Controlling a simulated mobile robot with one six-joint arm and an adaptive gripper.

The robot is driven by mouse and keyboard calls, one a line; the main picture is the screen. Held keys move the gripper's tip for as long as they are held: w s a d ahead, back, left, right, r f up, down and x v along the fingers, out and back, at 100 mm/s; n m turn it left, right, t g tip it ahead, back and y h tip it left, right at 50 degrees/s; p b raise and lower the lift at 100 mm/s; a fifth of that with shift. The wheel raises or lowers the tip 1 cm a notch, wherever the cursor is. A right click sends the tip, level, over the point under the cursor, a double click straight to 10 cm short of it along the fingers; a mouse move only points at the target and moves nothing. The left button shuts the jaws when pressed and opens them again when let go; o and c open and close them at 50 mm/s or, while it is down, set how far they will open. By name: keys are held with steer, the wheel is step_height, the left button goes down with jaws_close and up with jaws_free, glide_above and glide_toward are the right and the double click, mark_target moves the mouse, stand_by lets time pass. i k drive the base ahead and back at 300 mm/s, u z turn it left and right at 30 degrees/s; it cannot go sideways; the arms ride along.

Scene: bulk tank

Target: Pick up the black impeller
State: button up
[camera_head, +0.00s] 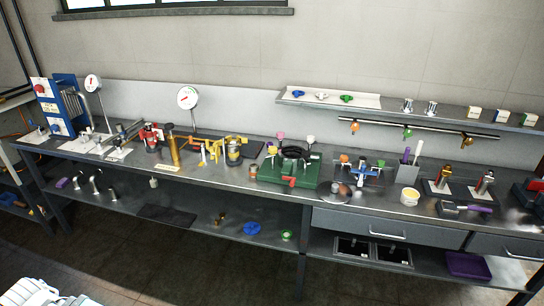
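I cannot make out a clearly black impeller in the head view. A black rounded part (295,153) sits on top of the green unit (283,172) at the middle of the bench; it is too small to tell what it is. Small knob-like pieces, one blue (297,94), one white (321,96) and one green (346,98), lie on a white tray on the wall shelf. A blue piece (251,229) and a green one (286,236) lie on the lower shelf. My gripper is not in view.
The long steel bench (225,176) is crowded with tools, gauges and fittings. A grey cup (407,172) and a white tub (410,197) stand right of centre. Drawers (385,231) and a purple tray (468,264) are at the lower right. The floor in front (190,270) is clear.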

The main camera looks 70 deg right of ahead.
mark_target(292, 156)
steer(key=z, duration=0.1)
steer(key=i, duration=1.5)
steer(key=z, duration=2.9)
